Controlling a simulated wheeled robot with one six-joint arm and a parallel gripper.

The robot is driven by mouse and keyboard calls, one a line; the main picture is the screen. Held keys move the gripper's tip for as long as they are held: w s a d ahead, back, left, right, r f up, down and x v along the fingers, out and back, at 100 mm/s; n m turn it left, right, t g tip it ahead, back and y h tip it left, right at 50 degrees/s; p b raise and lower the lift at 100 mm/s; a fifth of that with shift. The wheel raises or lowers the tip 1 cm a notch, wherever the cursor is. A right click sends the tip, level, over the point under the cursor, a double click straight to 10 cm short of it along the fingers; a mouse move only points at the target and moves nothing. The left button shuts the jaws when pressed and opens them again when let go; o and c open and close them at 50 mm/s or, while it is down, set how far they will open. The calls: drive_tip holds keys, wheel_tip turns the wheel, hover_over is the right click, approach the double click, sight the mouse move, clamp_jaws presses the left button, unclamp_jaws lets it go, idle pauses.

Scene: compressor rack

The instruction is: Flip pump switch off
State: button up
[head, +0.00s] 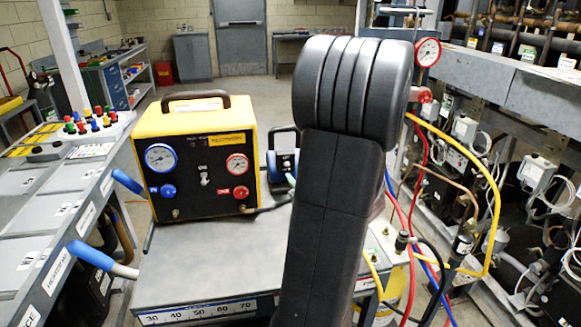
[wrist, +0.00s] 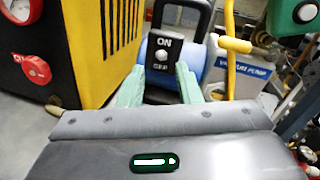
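The pump (wrist: 213,66) is a blue cylinder with a black handle, ahead of my gripper in the wrist view. A black plate on it reads ON above and OFF below, with a small pale pump switch (wrist: 161,57) between the words. I cannot tell which way the switch points. My gripper (wrist: 159,76) has two pale green fingers, spread apart with nothing between them, their tips just below and either side of the switch plate. Contact is unclear. In the head view the pump (head: 284,163) is partly hidden by my black arm, and my gripper is hidden.
A yellow recovery machine (head: 196,155), with two gauges and its own switch, stands left of the pump on a grey cart top (head: 215,255); it is close on the left in the wrist view. Yellow, red and blue hoses (head: 490,200) hang at right. A workbench (head: 50,200) stands at left.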

sight(289, 165)
drive_tip(key=x, duration=0.6)
drive_tip(key=shift+s, duration=0.1)
clamp_jaws()
